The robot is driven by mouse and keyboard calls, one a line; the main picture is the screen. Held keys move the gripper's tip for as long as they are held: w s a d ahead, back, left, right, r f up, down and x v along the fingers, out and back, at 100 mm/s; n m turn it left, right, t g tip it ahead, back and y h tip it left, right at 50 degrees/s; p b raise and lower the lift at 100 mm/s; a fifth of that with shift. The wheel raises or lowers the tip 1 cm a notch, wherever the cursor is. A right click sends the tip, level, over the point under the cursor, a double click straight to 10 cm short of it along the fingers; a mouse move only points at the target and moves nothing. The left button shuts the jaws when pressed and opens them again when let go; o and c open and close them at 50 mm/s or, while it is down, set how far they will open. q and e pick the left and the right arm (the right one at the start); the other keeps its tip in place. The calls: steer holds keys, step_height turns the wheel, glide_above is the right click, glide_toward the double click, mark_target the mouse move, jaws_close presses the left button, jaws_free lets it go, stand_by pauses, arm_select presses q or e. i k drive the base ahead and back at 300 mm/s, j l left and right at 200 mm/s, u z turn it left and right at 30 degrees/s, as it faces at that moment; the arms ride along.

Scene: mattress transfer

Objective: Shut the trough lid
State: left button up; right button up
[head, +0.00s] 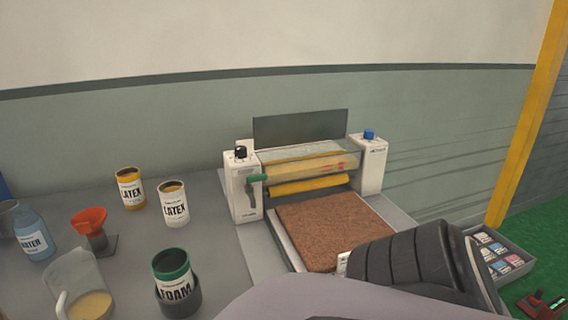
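The roller coating machine (241,190) stands on the grey table against the wall. A flat dark grey panel (300,127) stands upright behind its top, apparently the trough lid in a raised position. In front of the panel is the long trough (305,153) between the two white end housings, with a clear or pale upper part. A yellow roller (308,185) lies below it. A brown mattress-like slab (335,230) lies on the machine's bed in front of the roller. Part of my arm covers the slab's near right corner. Neither of my grippers shows.
Latex cans (174,210), a green-lidded foam can (172,268), a red funnel (90,222), a water bottle (33,235) and a jug (76,285) stand left of the machine. A sectioned tray (513,262) lies at right. A yellow post (525,120) rises beyond it.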

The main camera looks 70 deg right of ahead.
mark_target(282, 130)
steer(key=z, duration=2.2)
steer(key=l+z, duration=0.2)
steer(key=l, duration=0.1)
